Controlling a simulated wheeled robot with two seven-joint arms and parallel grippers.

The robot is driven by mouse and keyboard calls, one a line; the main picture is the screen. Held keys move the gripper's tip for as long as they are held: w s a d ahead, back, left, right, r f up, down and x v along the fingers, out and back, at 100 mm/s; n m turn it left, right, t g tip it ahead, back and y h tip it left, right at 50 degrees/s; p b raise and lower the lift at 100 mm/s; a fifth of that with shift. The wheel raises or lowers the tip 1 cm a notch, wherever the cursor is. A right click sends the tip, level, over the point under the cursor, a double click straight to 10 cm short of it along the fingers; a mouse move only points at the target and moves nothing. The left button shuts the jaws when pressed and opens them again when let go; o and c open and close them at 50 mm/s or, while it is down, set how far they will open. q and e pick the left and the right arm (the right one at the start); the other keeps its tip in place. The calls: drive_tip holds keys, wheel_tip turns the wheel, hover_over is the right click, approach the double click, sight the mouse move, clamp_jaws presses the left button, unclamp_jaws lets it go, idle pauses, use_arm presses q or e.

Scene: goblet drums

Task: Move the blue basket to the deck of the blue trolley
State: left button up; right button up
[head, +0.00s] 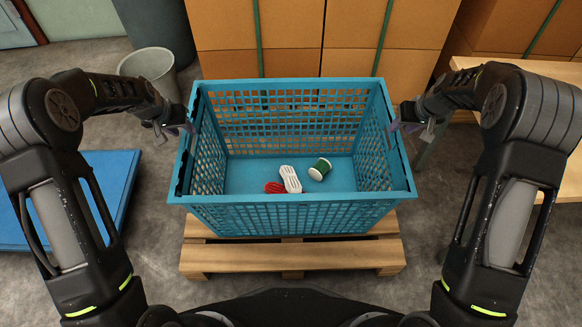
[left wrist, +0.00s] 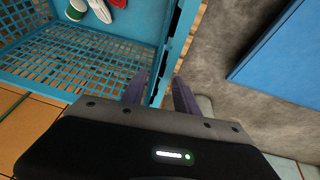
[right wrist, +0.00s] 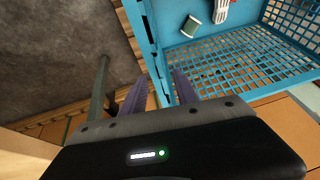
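The blue basket (head: 290,218) stands upright on a wooden pallet, with a red bundle (head: 274,187), a white bundle (head: 290,179) and a green spool (head: 320,169) inside. The blue trolley's deck (head: 108,180) lies low at the left and also shows in the left wrist view (left wrist: 285,55). My left gripper (head: 188,128) is at the basket's left rim, fingers apart on either side of the wall (left wrist: 172,45). My right gripper (head: 396,127) is likewise at the right rim, fingers apart on either side of the wall (right wrist: 153,45). Finger contact is unclear.
The wooden pallet (head: 290,258) is under the basket. Stacked cardboard boxes (head: 290,35) stand close behind it. A grey bin (head: 150,68) stands at the back left, and a wooden table (head: 455,75) at the right. Bare floor separates the pallet from the trolley.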

sight(192, 138)
use_arm(q)
drive_tip(key=shift+f, duration=0.1)
use_arm(e)
drive_tip(key=shift+f, duration=0.1)
